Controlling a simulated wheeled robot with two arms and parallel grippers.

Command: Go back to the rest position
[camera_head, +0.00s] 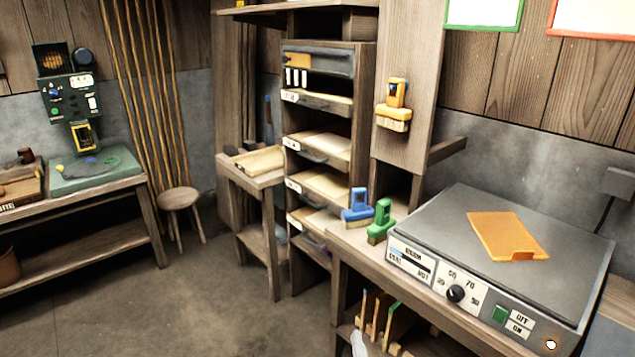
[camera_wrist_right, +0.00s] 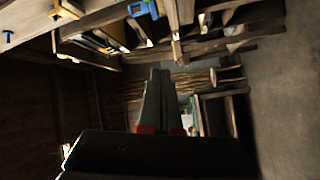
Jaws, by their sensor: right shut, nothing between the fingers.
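My right gripper (camera_wrist_right: 160,74) shows in the right wrist view, its two dark fingers side by side with no gap and nothing between them. Red marks show at the finger bases. It points over open floor, apart from the furniture. The wrist view is turned on its side. No clear part of my right gripper shows in the head view. My left gripper is in neither view. An orange sheet (camera_head: 505,236) lies on the grey hot plate (camera_head: 450,215) at the right of the head view.
A blue-handled tool (camera_head: 357,208) and a green-handled one (camera_head: 381,221) stand beside the hot plate. An orange one (camera_head: 394,105) hangs on the post. A shelf rack (camera_head: 362,120) stands centrally, a stool (camera_head: 180,198) and bench (camera_head: 110,188) at left. The floor (camera_head: 200,300) is clear.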

